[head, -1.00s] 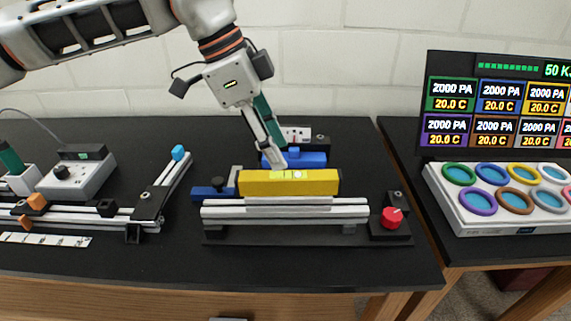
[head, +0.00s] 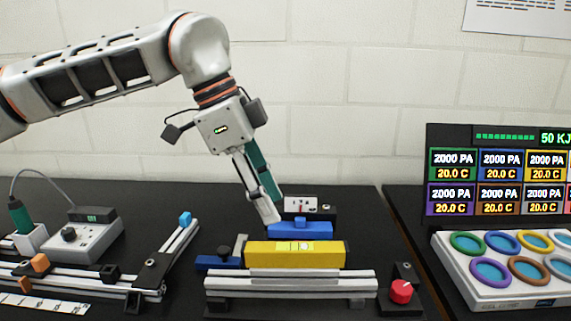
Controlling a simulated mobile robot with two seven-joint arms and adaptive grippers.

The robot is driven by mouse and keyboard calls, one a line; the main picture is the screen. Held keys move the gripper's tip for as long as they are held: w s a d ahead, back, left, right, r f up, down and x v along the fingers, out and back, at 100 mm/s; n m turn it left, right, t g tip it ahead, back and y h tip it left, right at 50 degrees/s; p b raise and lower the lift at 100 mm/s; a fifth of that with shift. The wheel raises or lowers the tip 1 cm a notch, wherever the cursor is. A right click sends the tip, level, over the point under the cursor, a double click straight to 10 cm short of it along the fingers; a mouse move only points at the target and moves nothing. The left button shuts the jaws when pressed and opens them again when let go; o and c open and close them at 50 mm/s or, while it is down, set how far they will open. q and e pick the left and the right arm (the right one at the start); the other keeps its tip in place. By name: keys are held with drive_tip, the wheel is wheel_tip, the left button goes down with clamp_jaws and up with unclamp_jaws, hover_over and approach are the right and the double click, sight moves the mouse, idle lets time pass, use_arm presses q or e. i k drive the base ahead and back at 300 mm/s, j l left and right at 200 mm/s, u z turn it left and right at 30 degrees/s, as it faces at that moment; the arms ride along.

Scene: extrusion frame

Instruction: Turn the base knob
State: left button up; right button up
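A red round knob (head: 401,291) sits on a black mount at the right end of the rail rig, low in the head view. A second, black knob (head: 68,234) is on the grey box at left. I cannot tell from the picture which is called the base knob. My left gripper (head: 271,213) points down above and behind the yellow block (head: 295,255), well left of the red knob and apart from both knobs. One finger looks grey, and a teal part lies beside it; whether it is open or shut is unclear. My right gripper is not in view.
A blue block (head: 300,231) stands behind the yellow one, near the gripper tips. The silver rails (head: 290,284) lie in front. At left are the grey box (head: 90,243) and another rail assembly. A display panel (head: 500,170) and ring pad (head: 510,270) are at right.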

sight(401, 291)
drive_tip(key=k, duration=0.95)
